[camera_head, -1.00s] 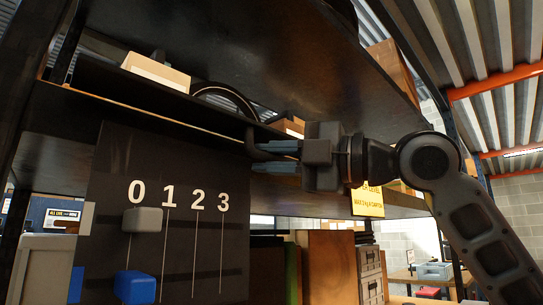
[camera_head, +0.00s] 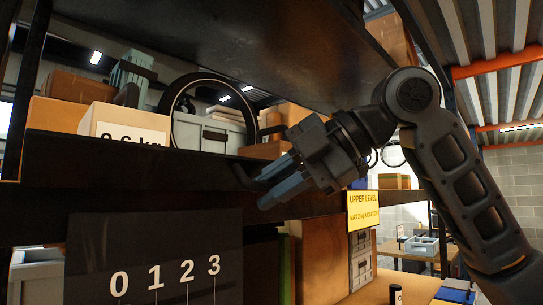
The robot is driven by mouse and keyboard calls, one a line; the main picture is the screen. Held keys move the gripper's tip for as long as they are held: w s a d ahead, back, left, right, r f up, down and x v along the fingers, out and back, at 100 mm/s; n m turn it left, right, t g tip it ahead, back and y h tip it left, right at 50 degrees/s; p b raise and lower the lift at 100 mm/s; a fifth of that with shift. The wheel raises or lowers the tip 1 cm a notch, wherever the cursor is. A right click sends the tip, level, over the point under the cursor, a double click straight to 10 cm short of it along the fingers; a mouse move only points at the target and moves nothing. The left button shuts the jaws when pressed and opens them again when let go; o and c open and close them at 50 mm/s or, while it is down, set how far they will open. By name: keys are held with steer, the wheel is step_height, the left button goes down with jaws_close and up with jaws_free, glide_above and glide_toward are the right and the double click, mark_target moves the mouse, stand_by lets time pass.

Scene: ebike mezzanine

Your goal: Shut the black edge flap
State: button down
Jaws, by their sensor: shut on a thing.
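The black edge flap (camera_head: 130,172) runs as a long dark band along the front of the shelf, below the cartons. A dark curved handle (camera_head: 241,174) stands out from it right of the middle. My gripper (camera_head: 268,187) reaches in from the right, with its grey-blue fingers shut on the handle. The fingers hide part of the handle. I cannot tell the flap's exact angle from this view.
A carton marked with a weight (camera_head: 122,124), a wheel (camera_head: 180,100) and a grey bin (camera_head: 212,133) stand on the shelf behind the flap. A black panel numbered 0 to 3 (camera_head: 90,250) is below. A yellow sign (camera_head: 364,210) is right.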

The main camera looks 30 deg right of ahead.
mark_target(264, 160)
steer(key=r+g+p, duration=0.1)
steer(key=p, duration=0.1)
steer(key=r+g+h+p, duration=0.1)
steer(key=p, duration=0.2)
steer(key=shift+w+r+m, duration=0.2)
steer(key=shift+r+m, duration=0.15)
steer(key=shift+m, duration=0.05)
steer(key=g+p, duration=0.1)
steer(key=g+h+p, duration=0.1)
steer(key=r+g+p, duration=0.1)
steer(key=p, duration=0.1)
steer(key=shift+w+a+m+g+h, duration=0.15)
steer(key=shift+w+m+g+h, duration=0.15)
steer(key=shift+w+m+g, duration=0.1)
steer(key=shift+w+a+r+g+h, duration=0.15)
steer(key=shift+w+g+h, duration=0.15)
steer(key=shift+g, duration=0.6)
steer(key=c, duration=1.4)
jaws_free()
